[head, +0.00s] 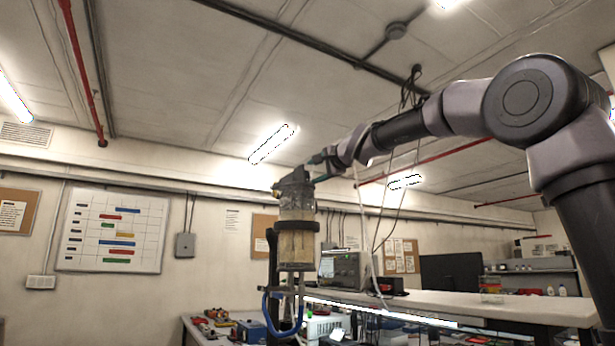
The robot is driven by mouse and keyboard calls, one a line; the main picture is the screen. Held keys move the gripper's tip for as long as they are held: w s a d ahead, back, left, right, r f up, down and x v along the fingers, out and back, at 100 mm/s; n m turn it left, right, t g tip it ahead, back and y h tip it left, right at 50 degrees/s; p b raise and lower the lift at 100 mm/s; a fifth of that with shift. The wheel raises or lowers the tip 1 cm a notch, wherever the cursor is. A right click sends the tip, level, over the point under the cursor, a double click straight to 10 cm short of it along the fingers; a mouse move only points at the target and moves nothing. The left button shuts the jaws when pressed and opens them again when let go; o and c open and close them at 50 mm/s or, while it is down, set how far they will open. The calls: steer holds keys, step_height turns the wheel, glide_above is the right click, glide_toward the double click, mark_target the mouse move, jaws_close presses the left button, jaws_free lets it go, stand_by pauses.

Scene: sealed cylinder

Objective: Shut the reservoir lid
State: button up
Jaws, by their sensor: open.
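The reservoir (297,235) is a clear upright cylinder with cloudy, tan contents, held by a dark ring on a stand in the middle of the head view. Its dark lid (292,186) is at the top of the cylinder and looks tilted; I cannot tell from here how far it stands open. A small brass-coloured fitting shows at the lid's left side. My gripper (318,168) is at the right of the lid, very close to it, with its fingers pointing left. It is open; the fingers are small and partly overlap the lid, so contact is unclear.
A blue hose (268,310) loops below the reservoir. A bench (480,305) with instruments and a dark monitor (450,272) stands behind at the right. Small coloured parts (212,322) lie on a table at lower left. The space left of the reservoir is free.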

mark_target(307, 175)
steer(key=x, duration=0.5)
steer(key=shift+s+a, duration=0.1)
jaws_close()
